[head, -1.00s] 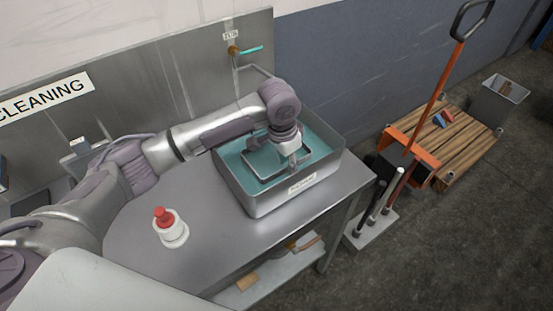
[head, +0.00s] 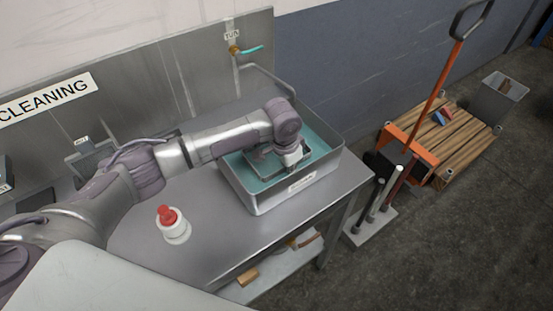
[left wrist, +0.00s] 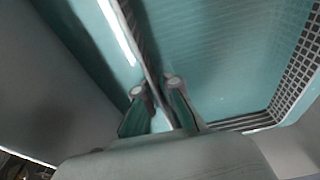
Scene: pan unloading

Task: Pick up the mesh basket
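The mesh basket (head: 262,170) has a dark rim and sits inside a metal tank (head: 325,179) of teal liquid. In the left wrist view its mesh wall (left wrist: 297,72) shows at the right. My left gripper (head: 287,171) points down at the basket's near right side in the head view, and its fingertips are hidden there. In the left wrist view the left gripper (left wrist: 155,88) has its two fingers apart, one on each side of the basket's near wall. A gap shows between fingers and wall. My right gripper is not in view.
A tap (head: 236,50) is on the wall behind. A wooden pallet (head: 462,150) and an orange-handled tool (head: 437,95) stand on the floor at right.

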